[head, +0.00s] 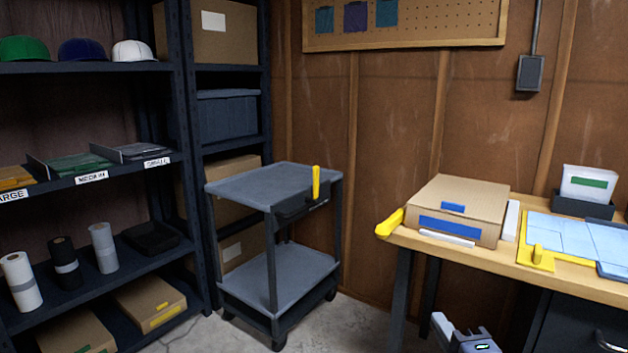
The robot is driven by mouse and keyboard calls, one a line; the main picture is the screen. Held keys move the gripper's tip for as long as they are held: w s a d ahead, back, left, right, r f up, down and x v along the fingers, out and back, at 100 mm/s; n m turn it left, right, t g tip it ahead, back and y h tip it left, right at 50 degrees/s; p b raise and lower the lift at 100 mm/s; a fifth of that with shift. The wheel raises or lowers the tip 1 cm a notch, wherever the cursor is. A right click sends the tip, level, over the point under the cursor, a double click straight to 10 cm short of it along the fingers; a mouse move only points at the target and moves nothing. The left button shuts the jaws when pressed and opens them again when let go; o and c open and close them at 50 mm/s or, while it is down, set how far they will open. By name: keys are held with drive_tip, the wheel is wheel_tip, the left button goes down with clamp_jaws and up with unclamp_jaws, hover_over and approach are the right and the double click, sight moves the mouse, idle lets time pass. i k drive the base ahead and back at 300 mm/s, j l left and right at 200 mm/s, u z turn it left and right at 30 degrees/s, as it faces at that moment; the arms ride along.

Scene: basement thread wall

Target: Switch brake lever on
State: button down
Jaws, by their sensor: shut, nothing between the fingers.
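The brake lever (316,182) is a short yellow handle on the front right edge of the grey two-shelf cart (262,186). It stands roughly upright from a dark mount on the cart's top rim. My gripper (439,319) shows at the bottom edge, right of the cart and in front of the workbench. It is shut and empty, well apart from the lever. Its lower part is cut off by the frame.
A wooden workbench (400,238) at right holds a cardboard box (462,203), a yellow piece (390,223) at its left corner and blue sheets. Dark shelves (185,150) stand left, close to the cart. Concrete floor is free between cart and bench.

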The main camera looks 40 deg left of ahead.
sight(316, 167)
drive_tip(key=i+j, duration=0.3)
drive_tip(key=j, duration=0.25)
drive_tip(key=i+j, duration=0.35)
drive_tip(key=j, duration=0.2)
drive_tip(key=i+j+u, duration=0.1)
drive_tip(key=i+j, duration=0.2)
drive_tip(key=j, duration=0.2)
drive_tip(key=i+j, duration=0.35)
drive_tip(key=j, duration=0.2)
drive_tip(key=i+j, duration=0.3)
drive_tip(key=j, duration=0.2)
